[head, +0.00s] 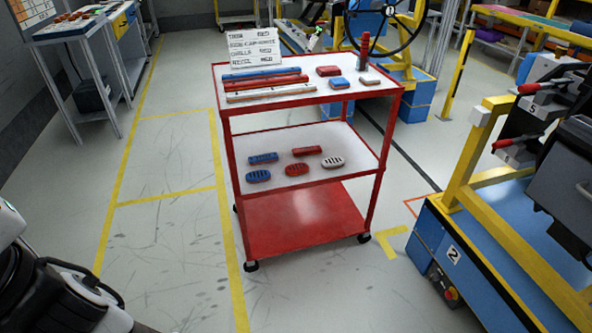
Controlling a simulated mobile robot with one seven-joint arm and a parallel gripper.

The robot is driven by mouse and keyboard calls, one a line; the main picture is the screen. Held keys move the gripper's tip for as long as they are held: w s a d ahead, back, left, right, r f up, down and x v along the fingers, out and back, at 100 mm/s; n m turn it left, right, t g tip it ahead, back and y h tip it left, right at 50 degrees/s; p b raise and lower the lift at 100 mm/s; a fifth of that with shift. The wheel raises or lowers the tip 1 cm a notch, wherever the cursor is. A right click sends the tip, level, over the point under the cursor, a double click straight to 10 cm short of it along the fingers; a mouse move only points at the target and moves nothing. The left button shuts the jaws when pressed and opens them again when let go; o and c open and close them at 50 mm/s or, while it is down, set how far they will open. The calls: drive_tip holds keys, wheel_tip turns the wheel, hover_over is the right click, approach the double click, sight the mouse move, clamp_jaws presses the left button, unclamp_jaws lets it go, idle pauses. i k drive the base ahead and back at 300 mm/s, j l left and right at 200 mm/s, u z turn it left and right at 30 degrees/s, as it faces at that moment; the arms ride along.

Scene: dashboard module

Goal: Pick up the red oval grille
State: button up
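The red oval grille (297,170) lies flat on the middle shelf (325,138) of a red cart, near the shelf's front edge. A blue oval grille (258,176) lies to its left and a white oval grille (332,162) to its right. Behind them lie a blue rectangular grille (263,158) and a red rectangular grille (307,151). Nothing covers the red oval grille. My gripper is not in view; dark parts that look like my own body show at the lower left, well apart from the cart.
The cart's top shelf (290,97) sits above the grilles and carries long strips, small blocks, a red cylinder and a sign (255,49). A yellow-framed station (480,200) stands to the right. A workbench (80,40) stands at the far left. Floor in front of the cart is clear.

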sight(296, 169)
drive_tip(key=i+l, duration=0.3)
drive_tip(key=l, duration=0.25)
drive_tip(key=i+l, duration=0.3)
drive_tip(key=i, duration=0.25)
drive_tip(key=i+l, duration=0.3)
drive_tip(key=i, duration=0.2)
drive_tip(key=i+j, duration=0.2)
drive_tip(key=i, duration=0.25)
